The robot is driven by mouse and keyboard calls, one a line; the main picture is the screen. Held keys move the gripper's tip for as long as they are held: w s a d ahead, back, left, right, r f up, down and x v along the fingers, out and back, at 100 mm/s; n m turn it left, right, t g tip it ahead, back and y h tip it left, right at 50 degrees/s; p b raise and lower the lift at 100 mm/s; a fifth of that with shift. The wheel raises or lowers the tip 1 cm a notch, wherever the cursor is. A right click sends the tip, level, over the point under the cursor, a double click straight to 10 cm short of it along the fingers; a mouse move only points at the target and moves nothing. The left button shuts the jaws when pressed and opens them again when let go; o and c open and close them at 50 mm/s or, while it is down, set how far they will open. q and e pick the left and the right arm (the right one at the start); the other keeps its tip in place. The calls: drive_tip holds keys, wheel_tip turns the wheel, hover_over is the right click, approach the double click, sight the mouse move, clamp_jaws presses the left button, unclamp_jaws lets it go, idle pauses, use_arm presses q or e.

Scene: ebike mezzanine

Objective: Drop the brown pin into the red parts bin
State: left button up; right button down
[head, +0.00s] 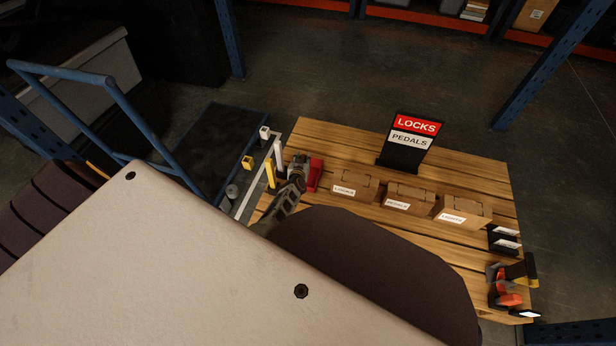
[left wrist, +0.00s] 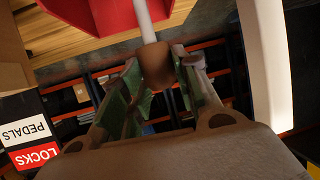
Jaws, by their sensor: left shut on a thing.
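The brown pin (left wrist: 155,66) is between the green-sided fingers of my left gripper (left wrist: 160,85) in the left wrist view. The gripper is shut on it. In the head view my left gripper (head: 297,172) is at the left end of the pallet top, close beside the red parts bin (head: 315,174). The pin cannot be made out there. The red bin also shows at the top of the left wrist view (left wrist: 95,14), partly cut off. I cannot tell whether the pin is over its opening. My right gripper is not in view.
A white post (head: 278,157) and a yellow post (head: 269,173) stand just left of the gripper. Cardboard boxes (head: 355,185) line the wooden pallet top (head: 460,166), with a locks and pedals sign (head: 414,130) behind them. Tools (head: 510,283) lie at the right.

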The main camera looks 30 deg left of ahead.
use_arm(q)
drive_tip(key=shift+f, duration=0.1)
idle(0.3)
drive_tip(key=o, duration=1.1)
drive_tip(key=shift+r+p, duration=2.85)
drive_tip(key=shift+p, duration=0.1)
drive_tip(key=shift+r, duration=0.15)
